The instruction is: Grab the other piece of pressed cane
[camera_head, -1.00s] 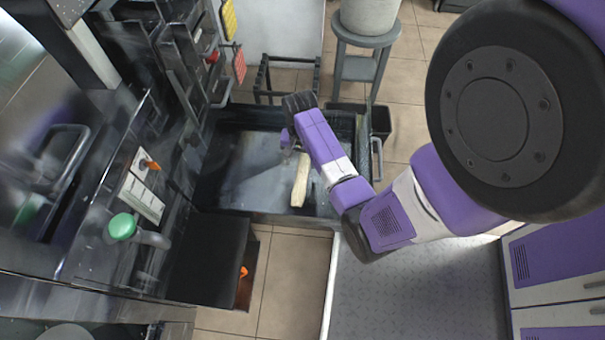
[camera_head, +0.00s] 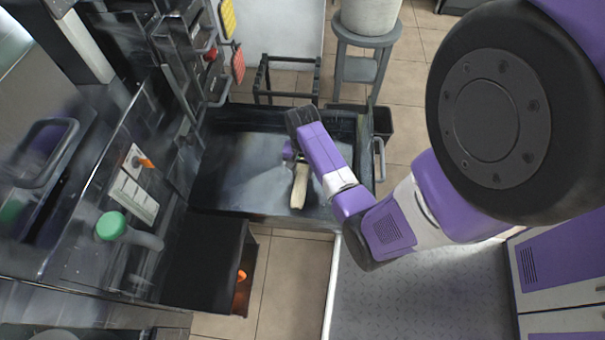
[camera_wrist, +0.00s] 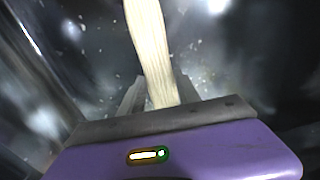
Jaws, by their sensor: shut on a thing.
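The piece of pressed cane (camera_head: 299,188) is pale and flattened, and it shows over the dark metal tray (camera_head: 232,200) in the head view. In the wrist view the cane (camera_wrist: 150,40) runs from the top edge down between my fingers. My gripper (camera_wrist: 158,95) is shut on the cane near its lower end in that view. In the head view my wrist hides the far end of the cane and most of the fingers. I cannot tell whether the cane still touches the tray floor.
The press with its dark panels and green knob (camera_head: 111,226) stands along the left. A grey stool (camera_head: 365,66) with a pale bucket (camera_head: 370,15) is behind the tray. A black bin (camera_head: 380,122) stands right of the tray.

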